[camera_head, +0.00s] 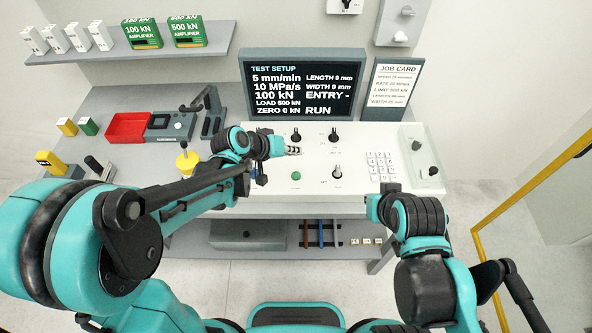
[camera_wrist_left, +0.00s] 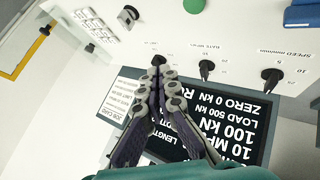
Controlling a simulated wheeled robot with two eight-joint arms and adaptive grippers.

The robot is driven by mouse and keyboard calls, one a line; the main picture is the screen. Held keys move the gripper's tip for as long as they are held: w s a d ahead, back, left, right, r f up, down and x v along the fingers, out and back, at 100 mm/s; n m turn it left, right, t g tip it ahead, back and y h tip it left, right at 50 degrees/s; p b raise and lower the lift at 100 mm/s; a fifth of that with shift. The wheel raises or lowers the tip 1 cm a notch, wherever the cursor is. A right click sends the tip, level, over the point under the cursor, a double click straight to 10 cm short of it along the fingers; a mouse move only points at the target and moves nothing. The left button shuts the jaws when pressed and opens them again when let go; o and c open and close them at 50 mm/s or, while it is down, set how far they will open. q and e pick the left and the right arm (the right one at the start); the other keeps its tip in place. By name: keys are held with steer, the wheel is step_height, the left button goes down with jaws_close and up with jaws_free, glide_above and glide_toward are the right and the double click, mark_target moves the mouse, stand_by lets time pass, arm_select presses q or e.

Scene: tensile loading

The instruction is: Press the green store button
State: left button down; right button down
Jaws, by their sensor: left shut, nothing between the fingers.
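The green button (camera_head: 296,175) is a small round cap on the white console panel (camera_head: 350,200) in the head view. It also shows at the top edge of the left wrist view (camera_wrist_left: 194,5), partly cut off. My left gripper (camera_head: 296,150) is shut and empty above the panel, beyond the button on the screen side. In the left wrist view its fingertips (camera_wrist_left: 158,64) lie together in front of a black knob; contact cannot be told. My right arm is at the right of the console, and its fingers cannot be made out.
Black knobs (camera_head: 337,171) and a keypad (camera_head: 381,165) stand on the panel right of the button. The setup screen (camera_head: 302,88) and job card (camera_head: 391,88) stand behind. A red tray (camera_head: 128,127) sits on the left bench. A yellow rail (camera_head: 530,185) is at far right.

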mark_target(294, 176)
arm_select(q)
steer(key=shift+f, duration=0.15)
step_height(294, 176, down, 9)
steer(key=b, duration=0.7)
steer(key=shift+r, duration=0.2)
stand_by(1.2)
steer(key=shift+f+b, duration=0.4)
steer(key=shift+b, duration=0.2)
steer(key=shift+f+b, duration=0.5)
stand_by(0.4)
steer(key=shift+r, duration=0.15)
steer(key=shift+r+p, duration=0.75)
steer(key=shift+r, duration=0.1)
